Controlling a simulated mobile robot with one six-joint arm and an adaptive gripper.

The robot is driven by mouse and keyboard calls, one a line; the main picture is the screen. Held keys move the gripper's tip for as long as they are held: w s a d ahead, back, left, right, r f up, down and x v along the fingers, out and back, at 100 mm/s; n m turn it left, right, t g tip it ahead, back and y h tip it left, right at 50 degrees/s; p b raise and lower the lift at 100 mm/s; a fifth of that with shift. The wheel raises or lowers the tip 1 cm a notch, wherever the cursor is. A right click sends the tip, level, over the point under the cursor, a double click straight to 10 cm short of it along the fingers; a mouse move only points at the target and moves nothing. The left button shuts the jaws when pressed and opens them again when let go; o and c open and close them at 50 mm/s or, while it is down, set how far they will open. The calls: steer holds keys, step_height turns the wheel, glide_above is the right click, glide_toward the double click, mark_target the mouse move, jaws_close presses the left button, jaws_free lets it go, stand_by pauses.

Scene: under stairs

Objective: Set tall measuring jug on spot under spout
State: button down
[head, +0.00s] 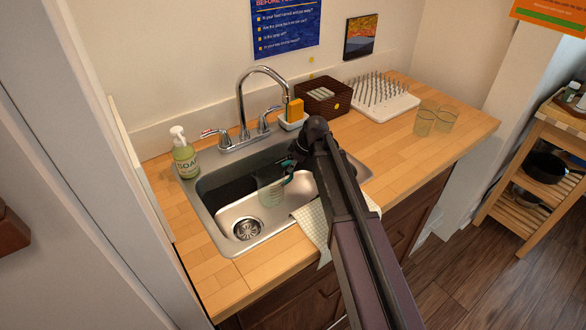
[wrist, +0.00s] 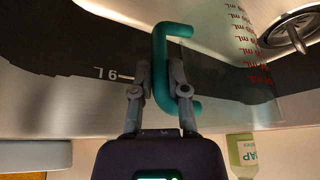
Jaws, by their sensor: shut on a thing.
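The tall measuring jug (head: 270,191) is clear with a teal handle and appears upright over the sink basin, left of my gripper (head: 289,165). In the wrist view, the handle (wrist: 160,50) lies between the fingers of my gripper (wrist: 160,85), which is shut on it. The jug's clear wall (wrist: 235,95) with red mL marks shows to the right there. I cannot tell whether its base touches the basin. The tap's spout (head: 265,70) arches over the back of the sink, its tip behind and above the jug.
The sink (head: 255,222) has a drain (head: 247,229) at front left and a dark area on its back wall. A soap bottle (head: 184,155) stands left. A sponge holder (head: 293,122), basket (head: 322,98), drying rack (head: 385,103) and glasses (head: 425,122) stand right. A cloth (head: 313,222) hangs in front.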

steer(key=shift+f, duration=0.1)
steer(key=c, duration=0.6)
jaws_free()
steer(key=shift+c, duration=0.2)
steer(key=p+v, duration=1.1)
steer(key=v, duration=0.1)
steer(key=shift+d, duration=0.1)
steer(key=shift+s, duration=0.2)
stand_by(0.6)
